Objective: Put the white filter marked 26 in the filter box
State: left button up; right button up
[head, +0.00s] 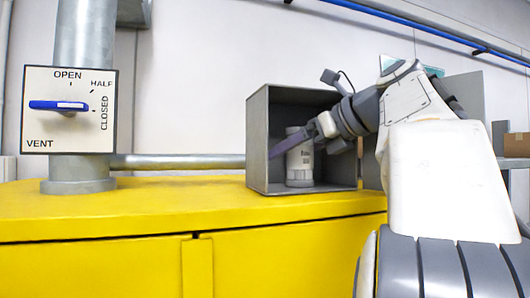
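The grey filter box (257,140) stands open-fronted on the yellow drum top. A white filter (299,174) stands upright inside it, towards the left side, and appears to rest on the box floor. Its marking is too small to read. My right gripper (297,147) reaches into the box from the right. One long purple-grey finger slants across the upper part of the filter, its tip past the filter's left side. The other finger is not clear, so I cannot tell whether the gripper is shut on the filter or open around it. My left gripper is out of view.
A vent valve plate (68,140) with a blue handle (58,105) is on a pipe at the left; the handle points left. The yellow drum top (150,210) is clear between pipe and box. A cardboard box (517,145) sits on a shelf at the far right.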

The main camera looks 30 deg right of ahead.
jog(key=shift+d, duration=0.25)
dwell(0.3)
jog(key=shift+s+d+r, duration=0.15)
jog(key=shift+s, duration=0.15)
jog(key=v, duration=0.9)
jog(key=shift+s+r, duration=0.15)
jog(key=shift+s, duration=0.25)
jog(key=x, duration=1)
jog(key=shift+w, duration=0.15)
